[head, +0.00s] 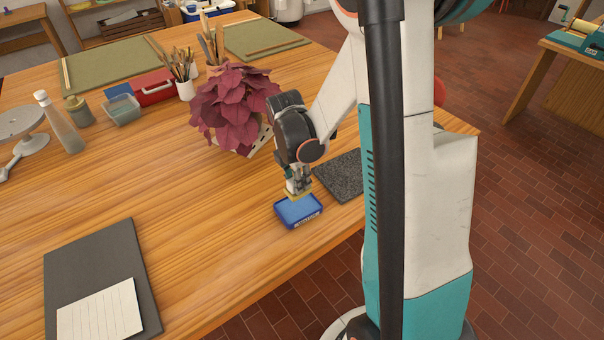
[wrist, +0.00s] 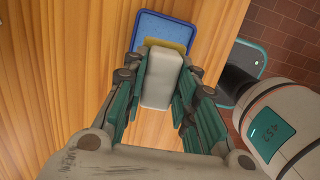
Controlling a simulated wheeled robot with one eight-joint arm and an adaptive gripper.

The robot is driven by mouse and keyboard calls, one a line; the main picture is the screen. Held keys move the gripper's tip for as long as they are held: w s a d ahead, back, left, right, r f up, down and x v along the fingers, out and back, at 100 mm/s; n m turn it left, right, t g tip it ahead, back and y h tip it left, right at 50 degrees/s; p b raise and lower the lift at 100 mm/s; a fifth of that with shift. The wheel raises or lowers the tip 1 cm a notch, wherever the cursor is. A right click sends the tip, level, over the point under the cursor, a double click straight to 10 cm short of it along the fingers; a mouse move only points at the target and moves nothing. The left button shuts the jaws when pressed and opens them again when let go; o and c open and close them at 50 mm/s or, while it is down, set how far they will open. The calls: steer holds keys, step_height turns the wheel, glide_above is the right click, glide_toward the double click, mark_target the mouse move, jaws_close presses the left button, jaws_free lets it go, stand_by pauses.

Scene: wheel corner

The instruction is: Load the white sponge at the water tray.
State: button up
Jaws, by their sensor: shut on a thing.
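My gripper (head: 297,184) points down just above the blue water tray (head: 300,210). In the wrist view, my gripper (wrist: 163,68) is shut on a white block, the white sponge (wrist: 160,85). A yellow edge (wrist: 168,45) shows at the block's far end, over the near part of the water tray (wrist: 163,27). In the head view, this yellow part (head: 298,194) shows under the fingers, at the tray's back edge. I cannot tell whether it is one piece with the block or whether it touches the water.
A dark speckled slab (head: 340,178) lies right of the tray near the table edge. A red-leaved plant (head: 233,105) stands behind my gripper. A dark board (head: 100,255) with a lined sheet (head: 100,312) lies front left. The wooden table between board and tray is clear.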

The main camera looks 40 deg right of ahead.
steer(key=shift+f+b, duration=1.95)
steer(key=shift+f, duration=0.95)
steer(key=shift+s+a+f+b, duration=0.1)
steer(key=shift+f+b, duration=0.45)
steer(key=shift+b, duration=0.05)
stand_by(0.3)
steer(key=shift+r+p, duration=2.45)
steer(key=shift+r, duration=1.1)
